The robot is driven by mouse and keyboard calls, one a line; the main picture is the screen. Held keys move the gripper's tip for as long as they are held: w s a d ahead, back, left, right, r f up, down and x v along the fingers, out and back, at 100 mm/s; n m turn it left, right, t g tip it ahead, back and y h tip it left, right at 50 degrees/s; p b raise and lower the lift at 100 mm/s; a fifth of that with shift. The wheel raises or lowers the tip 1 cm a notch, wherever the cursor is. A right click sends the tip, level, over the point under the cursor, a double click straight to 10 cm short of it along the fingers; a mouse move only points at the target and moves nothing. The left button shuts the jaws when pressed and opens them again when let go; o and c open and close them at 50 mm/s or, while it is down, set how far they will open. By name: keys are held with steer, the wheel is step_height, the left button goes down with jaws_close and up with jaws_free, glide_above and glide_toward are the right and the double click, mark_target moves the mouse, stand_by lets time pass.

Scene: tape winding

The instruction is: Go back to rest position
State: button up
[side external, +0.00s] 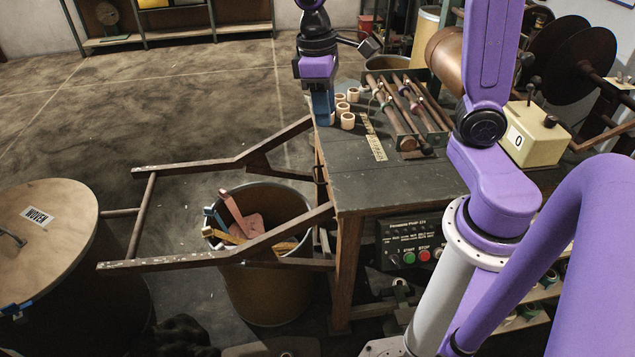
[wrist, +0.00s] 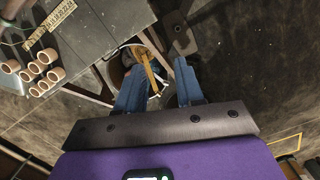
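My gripper (side external: 322,118) is purple and black with blue fingers. In the side view it hangs at the far left edge of the worktable (side external: 410,185), close to several small tan rings. In the wrist view the two blue fingers of my gripper (wrist: 160,68) stand apart with nothing held between them. Beyond the fingers, lower down, is a round bin (wrist: 118,68), partly hidden by the left finger. In the side view the bin (side external: 262,295) stands on the floor and holds pink, yellow and blue strips.
Tan rings (side external: 347,121) and a tray of rods (side external: 407,108) sit on the table. A wooden frame (side external: 215,262) juts left over the bin. A lidded drum (side external: 45,235) stands at left. A cream box (side external: 534,135) is at right. The floor behind is open.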

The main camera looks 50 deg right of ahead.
steer(key=s+a+f+n, duration=0.1)
steer(key=s+f+n, duration=0.1)
steer(key=s, duration=0.7)
steer(key=s+a+f+n+t+y, duration=0.1)
steer(key=s+f+n, duration=0.1)
steer(key=s+n, duration=0.3)
steer(key=s, duration=0.4)
steer(key=shift+a+n, duration=0.3)
steer(key=shift+a, duration=0.05)
